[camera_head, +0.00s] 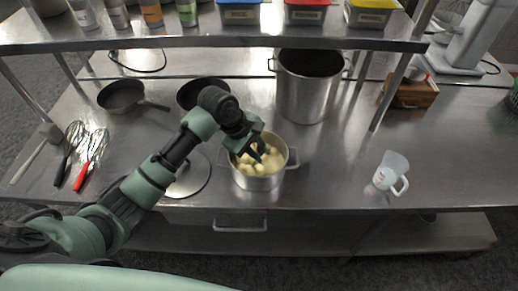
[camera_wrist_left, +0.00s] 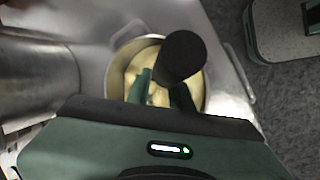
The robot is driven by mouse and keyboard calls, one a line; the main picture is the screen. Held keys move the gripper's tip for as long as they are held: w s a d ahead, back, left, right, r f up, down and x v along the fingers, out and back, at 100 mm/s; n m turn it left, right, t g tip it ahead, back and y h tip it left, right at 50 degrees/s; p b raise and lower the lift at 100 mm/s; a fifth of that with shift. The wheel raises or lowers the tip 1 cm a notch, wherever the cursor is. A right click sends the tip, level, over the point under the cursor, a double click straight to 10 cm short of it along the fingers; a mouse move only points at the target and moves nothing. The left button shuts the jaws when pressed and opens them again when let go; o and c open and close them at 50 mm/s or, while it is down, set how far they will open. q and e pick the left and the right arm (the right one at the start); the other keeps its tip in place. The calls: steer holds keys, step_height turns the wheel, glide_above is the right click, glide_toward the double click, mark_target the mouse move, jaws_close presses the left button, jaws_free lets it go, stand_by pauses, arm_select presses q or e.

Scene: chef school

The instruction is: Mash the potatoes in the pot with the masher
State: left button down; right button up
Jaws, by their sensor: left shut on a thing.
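The steel pot (camera_head: 262,184) stands near the counter's front edge, with yellow potato pieces (camera_head: 247,169) inside. My left gripper (camera_head: 259,152) is over the pot's opening, pointing down. In the left wrist view, my left gripper (camera_wrist_left: 163,92) is shut on the masher (camera_wrist_left: 182,56), whose thick black handle sticks up between the green fingers. The pot (camera_wrist_left: 116,49) and potatoes (camera_wrist_left: 134,70) show behind it. The masher's head is hidden, so I cannot tell whether it touches the potatoes. My right gripper is not in view.
A tall steel stockpot (camera_head: 305,92) stands behind the pot. A round lid (camera_head: 188,180) lies to its left. Pans (camera_head: 122,97) and whisks (camera_head: 92,158) are further left. A measuring jug (camera_head: 390,172) stands right, with clear counter between. A shelf (camera_head: 200,40) overhangs the back.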

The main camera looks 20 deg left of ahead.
arm_select(q)
steer(key=shift+r, duration=0.1)
steer(key=v, duration=0.5)
steer(key=shift+s+a, duration=0.25)
steer(key=shift+s, duration=0.1)
steer(key=shift+f, duration=0.3)
steer(key=shift+f, duration=2.05)
steer(key=shift+r, duration=0.1)
steer(key=shift+d+r, duration=0.8)
steer(key=shift+r, duration=0.25)
steer(key=shift+d+r, duration=0.75)
steer(key=shift+r, duration=0.3)
steer(key=shift+f, duration=0.1)
